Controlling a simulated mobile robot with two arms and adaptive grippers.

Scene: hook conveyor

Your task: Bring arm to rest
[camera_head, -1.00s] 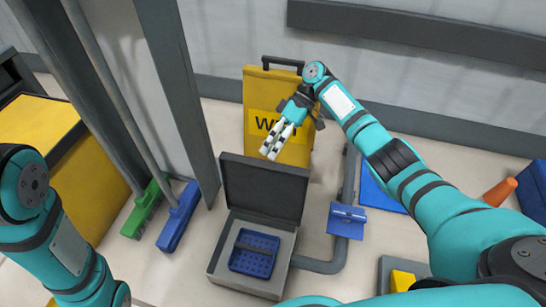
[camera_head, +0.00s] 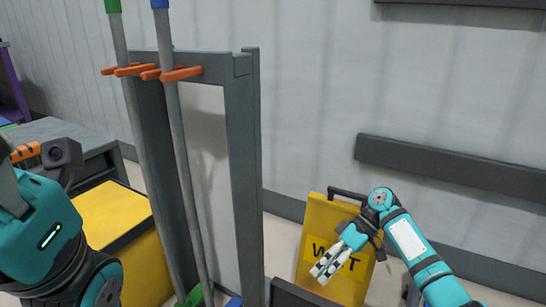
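My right arm comes in from the lower right, bent at the elbow. Its gripper (camera_head: 326,269) points down and left in front of the yellow wet-floor sign (camera_head: 347,280). The two pale fingertips lie close side by side with nothing between them. My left arm (camera_head: 45,230) stands at the left edge. Its gripper is outside the view.
A grey rack (camera_head: 246,150) with orange hooks (camera_head: 182,74) holds two long-handled tools, one with a green top and one with a blue top. A yellow cabinet (camera_head: 110,215) stands behind my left arm. A dark rail (camera_head: 450,170) runs along the wall.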

